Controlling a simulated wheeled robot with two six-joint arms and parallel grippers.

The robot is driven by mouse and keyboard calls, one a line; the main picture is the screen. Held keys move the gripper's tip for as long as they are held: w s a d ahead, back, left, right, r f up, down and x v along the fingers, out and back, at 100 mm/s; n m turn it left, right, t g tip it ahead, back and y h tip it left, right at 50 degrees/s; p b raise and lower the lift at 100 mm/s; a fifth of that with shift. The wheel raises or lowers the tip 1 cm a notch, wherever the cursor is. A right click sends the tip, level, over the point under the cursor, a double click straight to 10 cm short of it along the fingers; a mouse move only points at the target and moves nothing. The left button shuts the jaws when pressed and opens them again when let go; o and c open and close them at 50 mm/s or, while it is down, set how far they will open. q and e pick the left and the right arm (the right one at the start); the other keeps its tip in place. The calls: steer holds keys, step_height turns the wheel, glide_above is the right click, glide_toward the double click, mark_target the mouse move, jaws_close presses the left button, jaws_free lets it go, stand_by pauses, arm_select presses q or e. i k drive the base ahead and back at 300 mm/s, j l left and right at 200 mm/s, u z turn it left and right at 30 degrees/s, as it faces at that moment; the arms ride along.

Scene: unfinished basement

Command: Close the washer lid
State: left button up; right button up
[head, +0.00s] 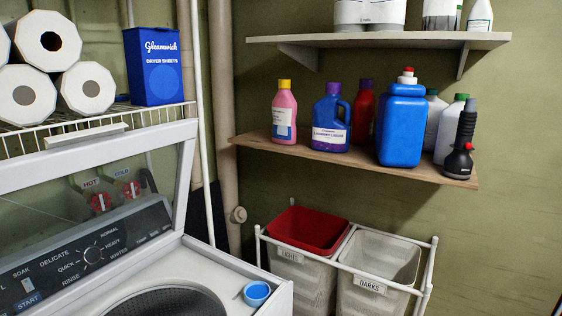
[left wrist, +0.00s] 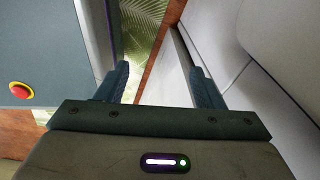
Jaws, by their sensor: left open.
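The washer (head: 215,262) stands at the lower left of the head view. Its white-framed lid (head: 150,140) with a clear window is raised and stands up at the back, with a small handle (head: 87,135) on its top edge. The round drum opening (head: 165,303) is uncovered and partly cut off by the frame. In the left wrist view my left gripper (left wrist: 160,85) is open, with nothing held between its fingers. It does not show in the head view, so its place relative to the lid is unclear. My right gripper is in neither view.
A wire rack (head: 60,135) with paper rolls and a blue box (head: 154,66) is behind the lid. Hampers (head: 375,285) stand to the right, below a bottle shelf (head: 350,166).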

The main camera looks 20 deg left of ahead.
mark_target(19, 173)
steer(key=k+j+u, duration=0.1)
steer(key=u, duration=2.5)
